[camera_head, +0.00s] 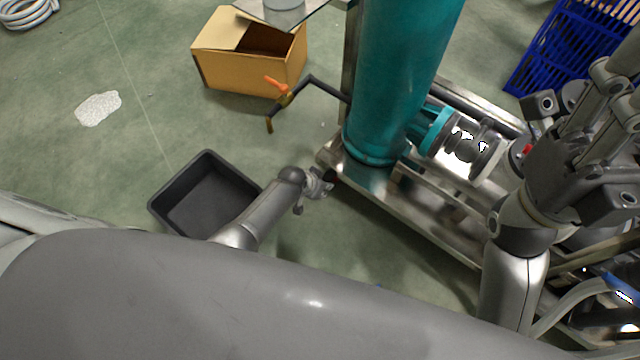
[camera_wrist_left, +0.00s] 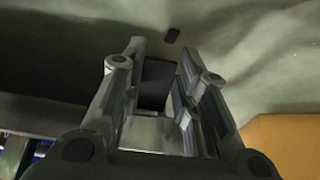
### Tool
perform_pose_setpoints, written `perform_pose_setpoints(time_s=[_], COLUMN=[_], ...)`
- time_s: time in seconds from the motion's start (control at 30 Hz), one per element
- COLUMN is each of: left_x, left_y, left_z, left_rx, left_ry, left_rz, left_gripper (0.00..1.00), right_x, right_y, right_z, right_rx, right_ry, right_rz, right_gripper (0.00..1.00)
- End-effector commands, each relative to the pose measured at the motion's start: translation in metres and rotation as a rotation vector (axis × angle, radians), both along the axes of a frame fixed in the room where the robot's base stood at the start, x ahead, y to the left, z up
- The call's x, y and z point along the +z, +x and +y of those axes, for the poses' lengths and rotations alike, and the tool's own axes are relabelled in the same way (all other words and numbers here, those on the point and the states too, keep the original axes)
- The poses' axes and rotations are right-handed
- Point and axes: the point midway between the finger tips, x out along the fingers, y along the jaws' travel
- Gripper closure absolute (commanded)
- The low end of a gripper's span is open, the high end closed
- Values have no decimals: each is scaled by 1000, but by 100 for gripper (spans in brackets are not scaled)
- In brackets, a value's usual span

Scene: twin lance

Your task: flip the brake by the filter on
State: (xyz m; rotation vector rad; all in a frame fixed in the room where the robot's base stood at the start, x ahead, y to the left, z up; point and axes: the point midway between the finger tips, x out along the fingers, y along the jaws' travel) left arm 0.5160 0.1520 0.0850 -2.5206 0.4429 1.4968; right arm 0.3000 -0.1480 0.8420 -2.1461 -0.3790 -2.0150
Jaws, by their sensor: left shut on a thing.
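The filter is a large teal cylinder (camera_head: 398,75) standing on a steel skid frame (camera_head: 440,200). I cannot tell whether this is the brake; the brake is not clearly visible. My right gripper (camera_head: 590,115) is at the right, over the far side of the frame; its fingertips are not clear.
A black bin (camera_head: 165,200) stands on the floor behind my left forearm. A blue crate (camera_head: 560,45) is at the back right. Floor left of the frame is mostly clear.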

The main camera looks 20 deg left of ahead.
Motion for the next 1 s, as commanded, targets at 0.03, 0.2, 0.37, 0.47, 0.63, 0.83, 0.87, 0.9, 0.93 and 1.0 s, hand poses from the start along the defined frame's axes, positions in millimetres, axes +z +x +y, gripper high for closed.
perform_pose_setpoints(time_s=[0.03,0.2,0.37,0.47,0.63,0.83,0.87,0.9,0.93,1.0], left_x=[-1,-1,-1,-1,0,0,0,1,2,5], left_y=[0,0,0,0,0,0,0,0,-1,-2], left_z=[1,1,1,1,0,0,0,1,1,1], left_rx=[0,0,0,0,0,0,0,0,0,0], left_ry=[0,0,0,0,0,0,0,0,0,-1], left_rz=[-2,-4,-3,-3,-3,-3,-3,-4,-4,-5], left_gripper=[95,95,70,57,50,50,50,50,50,50], right_x=[0,0,0,0,0,2,2,2,2,2], right_y=[0,0,0,0,0,-2,-2,-2,-2,-1], right_z=[0,0,0,0,0,-1,-1,-1,-1,-1], right_rx=[0,0,0,0,0,-2,-2,-1,-1,-1], right_ry=[0,0,0,0,0,3,3,3,2,2], right_rz=[0,1,1,0,-1,-10,-10,-9,-8,-7], right_gripper=[60,60,60,60,60,60,60,60,60,60])
